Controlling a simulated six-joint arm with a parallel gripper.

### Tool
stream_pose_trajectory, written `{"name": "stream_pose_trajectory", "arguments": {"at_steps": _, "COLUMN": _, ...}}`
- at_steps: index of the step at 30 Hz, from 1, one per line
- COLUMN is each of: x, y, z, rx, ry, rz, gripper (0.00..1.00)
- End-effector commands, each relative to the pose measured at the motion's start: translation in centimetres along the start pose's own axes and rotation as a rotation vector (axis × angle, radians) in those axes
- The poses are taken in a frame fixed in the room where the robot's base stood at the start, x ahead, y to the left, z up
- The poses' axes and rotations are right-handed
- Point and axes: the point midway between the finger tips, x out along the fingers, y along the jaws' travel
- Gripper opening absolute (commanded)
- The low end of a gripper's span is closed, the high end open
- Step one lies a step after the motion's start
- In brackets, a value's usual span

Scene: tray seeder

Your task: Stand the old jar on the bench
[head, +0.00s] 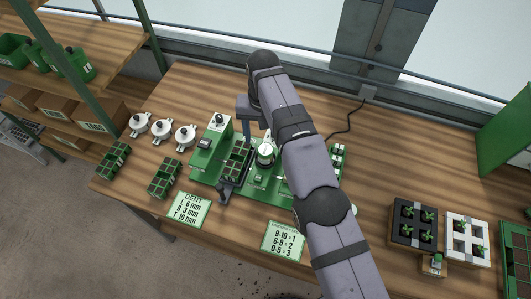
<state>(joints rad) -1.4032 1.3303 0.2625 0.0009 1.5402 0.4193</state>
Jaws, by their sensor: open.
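A white round jar-like part (265,153) with a pale green top stands on the green seeder (206,171) in the middle of the bench (330,248). It looks upright; I cannot tell for sure that it is the old jar. My gripper (247,133) hangs above the seeder, up and left of this part, with its fingers pointing down. It is open and appears empty. A dark cell tray (237,160) sits on the seeder below the fingers. My arm hides the seeder's right part.
Three white discs with dark knobs (161,128) and two green cell trays (163,178) lie at left. Two cards (187,210) (283,241) lie in front. Seedling trays (413,222) (467,239) stand at right. Green containers (79,66) stand on the left shelf. Bare wood shows behind the seeder.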

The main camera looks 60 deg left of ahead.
Motion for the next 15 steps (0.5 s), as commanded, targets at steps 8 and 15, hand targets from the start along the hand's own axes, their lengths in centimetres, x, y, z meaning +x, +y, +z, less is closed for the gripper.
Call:
{"name": "stream_pose_trajectory", "arguments": {"at_steps": 8, "x": 0.6, "y": 0.2, "z": 0.2, "rx": 0.004, "ry": -0.009, "rz": 0.006, "gripper": 0.59}}
{"name": "stream_pose_trajectory", "arguments": {"at_steps": 15, "x": 2.0, "y": 0.2, "z": 0.2, "rx": 0.003, "ry": -0.007, "rz": 0.005, "gripper": 0.59}}
